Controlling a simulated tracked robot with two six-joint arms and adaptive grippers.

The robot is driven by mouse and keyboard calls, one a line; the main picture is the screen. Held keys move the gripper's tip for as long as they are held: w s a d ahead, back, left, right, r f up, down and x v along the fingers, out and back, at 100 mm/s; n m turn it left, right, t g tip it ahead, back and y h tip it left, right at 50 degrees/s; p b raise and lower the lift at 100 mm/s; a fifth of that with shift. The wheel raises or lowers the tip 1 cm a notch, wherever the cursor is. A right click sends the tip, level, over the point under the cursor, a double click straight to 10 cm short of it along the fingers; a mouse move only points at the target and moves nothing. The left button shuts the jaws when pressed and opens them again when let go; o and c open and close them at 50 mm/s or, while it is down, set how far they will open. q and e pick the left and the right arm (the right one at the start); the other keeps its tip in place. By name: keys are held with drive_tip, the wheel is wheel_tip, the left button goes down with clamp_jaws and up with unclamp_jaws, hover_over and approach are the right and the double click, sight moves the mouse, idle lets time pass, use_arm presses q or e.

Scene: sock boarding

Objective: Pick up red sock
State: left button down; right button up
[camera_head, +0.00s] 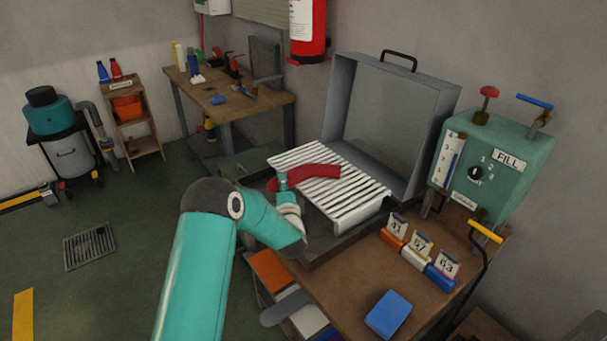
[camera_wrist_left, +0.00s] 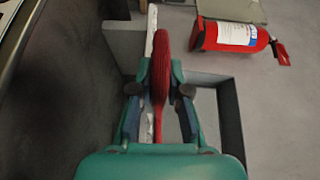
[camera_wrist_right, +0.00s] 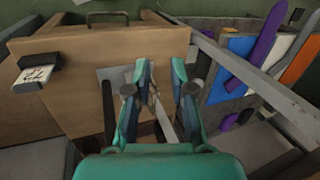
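A red sock (camera_head: 315,174) lies across a white slatted rack (camera_head: 355,211) in the head view. My left gripper (camera_head: 283,184) is at the sock's left end, partly hidden by my arm. In the left wrist view the sock (camera_wrist_left: 160,68) runs between the fingers of my left gripper (camera_wrist_left: 158,82). The fingers look spread, with white slat showing beside the sock; whether one finger touches it is unclear. My right gripper (camera_wrist_right: 161,75) is open and empty in the right wrist view, facing a wooden cabinet. It is not seen in the head view.
A grey open lid (camera_head: 385,125) stands behind the rack. A teal FILL box (camera_head: 505,185) is at the right. Numbered blocks (camera_head: 420,250) and a blue block (camera_head: 388,313) sit on the bench's front. A fire extinguisher (camera_head: 307,28) hangs on the wall.

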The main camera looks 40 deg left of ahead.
idle(0.4)
use_arm(q)
wheel_tip(320, 180, up, 20)
idle(0.4)
wheel_tip(320, 180, down, 20)
drive_tip(key=shift+r, duration=0.1)
idle(0.7)
drive_tip(key=shift+b, duration=0.3)
drive_tip(key=c, duration=1.2)
unclamp_jaws()
drive_tip(key=shift+o, duration=0.2)
